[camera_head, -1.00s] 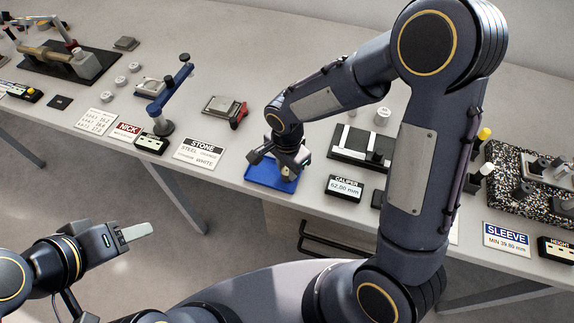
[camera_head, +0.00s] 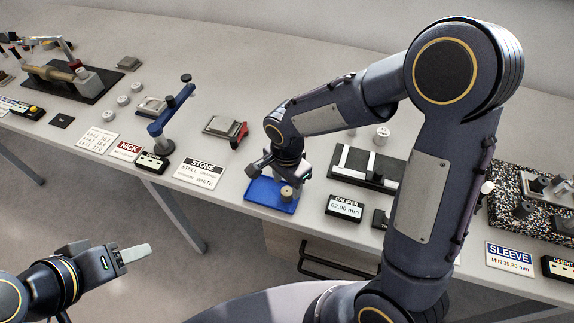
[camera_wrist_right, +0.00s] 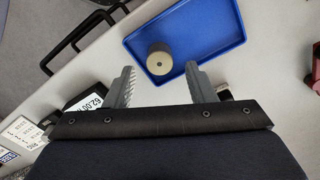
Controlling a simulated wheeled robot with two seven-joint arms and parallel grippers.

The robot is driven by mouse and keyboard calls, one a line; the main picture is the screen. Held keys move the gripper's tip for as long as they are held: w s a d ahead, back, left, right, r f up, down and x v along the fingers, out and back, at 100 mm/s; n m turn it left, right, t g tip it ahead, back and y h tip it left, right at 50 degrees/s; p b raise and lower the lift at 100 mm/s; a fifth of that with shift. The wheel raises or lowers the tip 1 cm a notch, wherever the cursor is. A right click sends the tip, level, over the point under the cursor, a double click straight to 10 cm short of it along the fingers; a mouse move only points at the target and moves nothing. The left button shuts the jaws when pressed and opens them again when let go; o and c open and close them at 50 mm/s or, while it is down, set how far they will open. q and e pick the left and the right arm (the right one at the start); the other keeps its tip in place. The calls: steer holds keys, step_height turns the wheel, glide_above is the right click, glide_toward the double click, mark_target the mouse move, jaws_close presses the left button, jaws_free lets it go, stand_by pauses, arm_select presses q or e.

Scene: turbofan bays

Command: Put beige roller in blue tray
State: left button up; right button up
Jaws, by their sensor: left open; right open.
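The beige roller (camera_wrist_right: 159,60) stands in the blue tray (camera_wrist_right: 220,30) in the right wrist view, near one side of the tray. In the head view the roller (camera_head: 287,193) shows at the right part of the blue tray (camera_head: 262,196), just below my right gripper (camera_head: 281,170). In the right wrist view my right gripper (camera_wrist_right: 160,80) is open, its two fingers apart, with the roller beyond and between the fingertips, not held. My left gripper (camera_head: 134,253) is open and empty over the floor at the lower left, away from the table.
A caliper display (camera_head: 345,207) and a black fixture (camera_head: 365,168) stand right of the tray. A speckled plate (camera_head: 530,200) is at far right. Free table lies behind the tray.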

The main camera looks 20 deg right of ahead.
mark_target(287, 191)
step_height(287, 191, up, 10)
steer(key=s+d+r+n+t+y, duration=0.1)
steer(key=s+d+n, duration=0.3)
steer(key=s, duration=0.4)
steer(key=s+d+r+n+t+y, duration=0.2)
steer(key=s+d+n+t, duration=0.2)
steer(key=s, duration=0.4)
steer(key=d+n, duration=0.1)
steer(key=n, duration=0.1)
steer(key=shift+s+r+n+t+y, duration=0.2)
steer(key=shift+r+n+t+y, duration=0.1)
steer(key=shift+y, duration=0.1)
